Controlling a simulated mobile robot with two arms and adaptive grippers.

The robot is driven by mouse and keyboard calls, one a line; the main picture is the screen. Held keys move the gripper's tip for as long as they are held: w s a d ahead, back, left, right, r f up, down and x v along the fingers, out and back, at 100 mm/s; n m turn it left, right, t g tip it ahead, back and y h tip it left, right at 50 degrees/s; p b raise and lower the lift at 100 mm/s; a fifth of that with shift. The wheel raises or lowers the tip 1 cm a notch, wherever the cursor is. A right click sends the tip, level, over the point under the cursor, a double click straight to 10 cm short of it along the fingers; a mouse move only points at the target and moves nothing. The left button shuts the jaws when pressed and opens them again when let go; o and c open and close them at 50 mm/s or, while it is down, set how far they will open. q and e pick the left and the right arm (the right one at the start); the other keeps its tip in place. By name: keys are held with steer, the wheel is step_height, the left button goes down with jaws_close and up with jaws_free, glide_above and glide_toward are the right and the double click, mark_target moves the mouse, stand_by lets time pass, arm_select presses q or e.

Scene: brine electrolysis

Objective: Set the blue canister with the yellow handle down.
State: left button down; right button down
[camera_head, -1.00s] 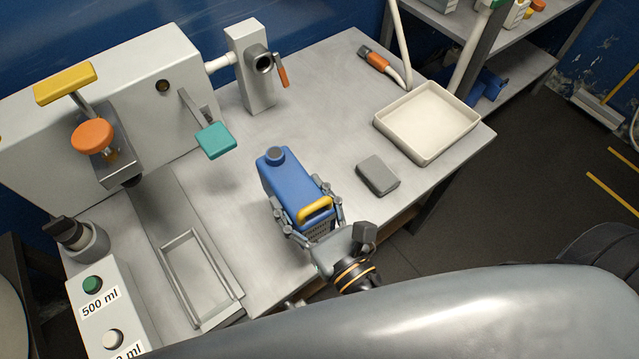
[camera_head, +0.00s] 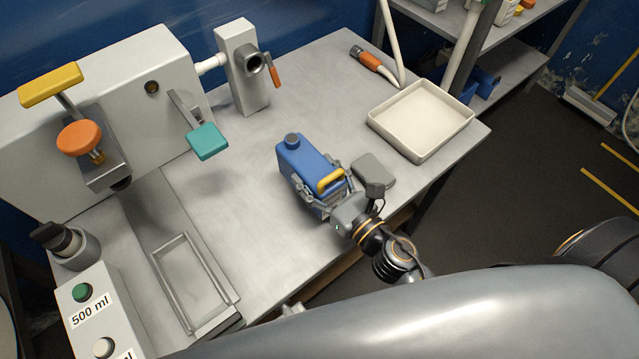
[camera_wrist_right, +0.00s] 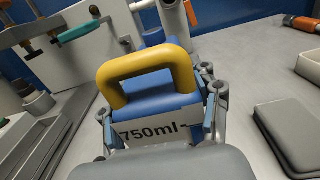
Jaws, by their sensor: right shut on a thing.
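The blue canister (camera_head: 308,166) has a yellow handle (camera_head: 331,181) and a dark blue cap. It is at the middle of the grey metal table (camera_head: 250,240), near the front edge. My right gripper (camera_head: 325,190) is shut on it from the handle side, one finger along each side. In the right wrist view the yellow handle (camera_wrist_right: 148,72) stands in front of the camera, above a "750ml" label, with the fingers on both sides. I cannot tell whether the canister's base touches the table. My left gripper is not in view.
A grey block (camera_head: 373,170) lies close right of the canister. A white tray (camera_head: 421,152) stands at the table's right end. A filling machine (camera_head: 120,70) with orange and teal pads is at left, beside a metal rail frame (camera_head: 190,285). Table left of the canister is clear.

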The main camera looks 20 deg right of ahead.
steer(key=shift+w+d+f, duration=0.25)
steer(key=shift+f, duration=0.05)
step_height(320, 180, down, 3)
steer(key=shift+w+d+f+b, duration=0.1)
steer(key=shift+w+f+b, duration=0.1)
steer(key=shift+b, duration=0.75)
steer(key=shift+s, duration=0.1)
steer(key=shift+c, duration=1.4)
jaws_free()
steer(key=shift+f, duration=0.1)
steer(key=shift+d+f, duration=0.1)
steer(key=shift+d, duration=0.05)
